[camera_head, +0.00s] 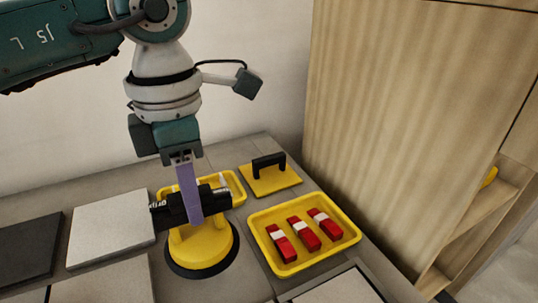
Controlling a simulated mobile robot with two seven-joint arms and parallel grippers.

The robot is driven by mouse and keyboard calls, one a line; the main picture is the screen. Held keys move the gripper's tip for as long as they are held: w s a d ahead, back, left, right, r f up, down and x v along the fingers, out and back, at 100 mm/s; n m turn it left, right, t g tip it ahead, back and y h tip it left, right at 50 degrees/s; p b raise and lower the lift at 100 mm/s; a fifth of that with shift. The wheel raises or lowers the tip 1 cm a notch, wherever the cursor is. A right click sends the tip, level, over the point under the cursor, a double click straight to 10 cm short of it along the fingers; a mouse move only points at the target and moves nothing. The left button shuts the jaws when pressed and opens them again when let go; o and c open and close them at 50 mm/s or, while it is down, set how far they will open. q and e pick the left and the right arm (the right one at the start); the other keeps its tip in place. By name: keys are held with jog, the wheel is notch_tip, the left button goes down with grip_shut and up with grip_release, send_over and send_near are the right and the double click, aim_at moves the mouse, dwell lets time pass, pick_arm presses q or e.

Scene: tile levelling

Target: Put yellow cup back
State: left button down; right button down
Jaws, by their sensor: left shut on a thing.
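The yellow cup (203,250) is a round suction lifter with a dark rim at its base and a black handle across its top. It stands upright at the middle left, on or just above the grey surface; I cannot tell whether the rim touches. My left gripper (192,207) points down from above and is shut on the cup's black handle, with a pale purple finger in front of it. The far side of the handle is hidden by the finger. My right gripper is not in view.
A yellow tray (256,232) with three red-and-white pieces (304,236) lies right of the cup. A second yellow tray (240,191) is partly hidden behind it. A yellow float (272,182) with black handle lies behind. Left are a light tile (110,228) and dark tile (28,248). A wooden cabinet (400,130) stands right.

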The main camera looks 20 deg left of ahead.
aim_at(199, 231)
pick_arm(q)
notch_tip(199, 231, down, 3)
jog(key=shift+r+b, duration=0.1)
jog(key=shift+b, duration=0.25)
notch_tip(199, 231, down, 4)
jog(key=shift+f+b, duration=0.1)
jog(key=shift+b, duration=0.9)
jog(key=shift+w+f, duration=0.1)
jog(key=c, duration=0.7)
grip_release()
